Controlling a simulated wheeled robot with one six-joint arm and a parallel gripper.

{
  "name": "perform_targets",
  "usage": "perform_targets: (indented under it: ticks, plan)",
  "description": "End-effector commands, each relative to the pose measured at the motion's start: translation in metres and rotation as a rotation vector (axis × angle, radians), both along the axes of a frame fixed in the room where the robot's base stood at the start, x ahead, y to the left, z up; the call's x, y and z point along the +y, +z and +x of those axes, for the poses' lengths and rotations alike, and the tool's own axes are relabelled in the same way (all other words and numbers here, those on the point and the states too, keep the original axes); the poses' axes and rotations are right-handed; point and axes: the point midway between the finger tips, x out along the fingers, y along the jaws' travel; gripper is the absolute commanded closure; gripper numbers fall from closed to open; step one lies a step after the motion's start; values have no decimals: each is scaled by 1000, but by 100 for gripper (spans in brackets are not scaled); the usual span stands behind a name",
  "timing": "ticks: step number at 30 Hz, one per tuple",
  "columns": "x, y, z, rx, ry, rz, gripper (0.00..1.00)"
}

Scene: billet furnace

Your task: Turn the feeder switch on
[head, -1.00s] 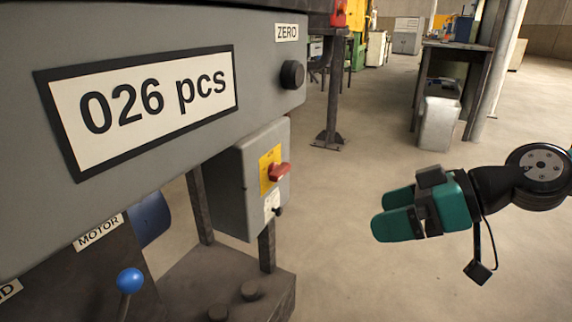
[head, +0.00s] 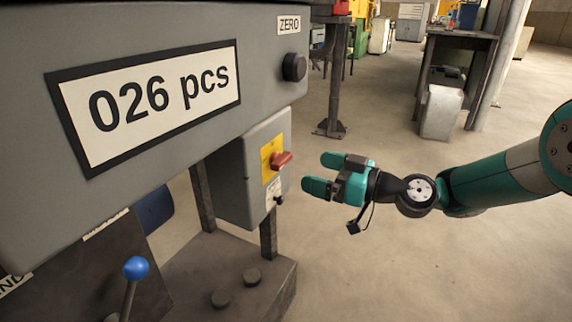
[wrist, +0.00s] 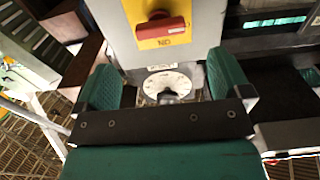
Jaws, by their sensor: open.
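The red switch handle (head: 281,160) sits on a yellow plate (head: 268,163) on the side of a grey box (head: 235,180). Below it is a small label with a black knob (head: 279,200). In the wrist view the red handle (wrist: 161,31) lies roughly level, above the word "ON", which appears upside down. My gripper (head: 324,173) is open and empty, just right of the switch and slightly lower, apart from it. In the wrist view its two green fingers (wrist: 165,85) stand apart, with the round dial (wrist: 168,82) and black knob between them.
A large grey panel reading "026 pcs" (head: 150,105) fills the upper left, with a black ZERO knob (head: 294,67). A lever with a blue ball (head: 136,268) stands at lower left. A dark base (head: 235,275) lies under the box. The floor at right is open.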

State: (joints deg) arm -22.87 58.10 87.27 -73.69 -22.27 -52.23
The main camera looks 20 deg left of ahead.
Motion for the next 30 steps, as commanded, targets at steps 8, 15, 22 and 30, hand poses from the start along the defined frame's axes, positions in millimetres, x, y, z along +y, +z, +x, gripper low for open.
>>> perform_targets:
  ticks: [8, 15, 22, 30]
  plan:
    - [57, -1, 3, -2, 3, 1, 4]
    - [79, -1, 6, 1, 1, -1, 4]
    - [81, 0, 6, 1, 0, -1, 4]
    - [81, 0, 7, 1, 0, -1, 48]
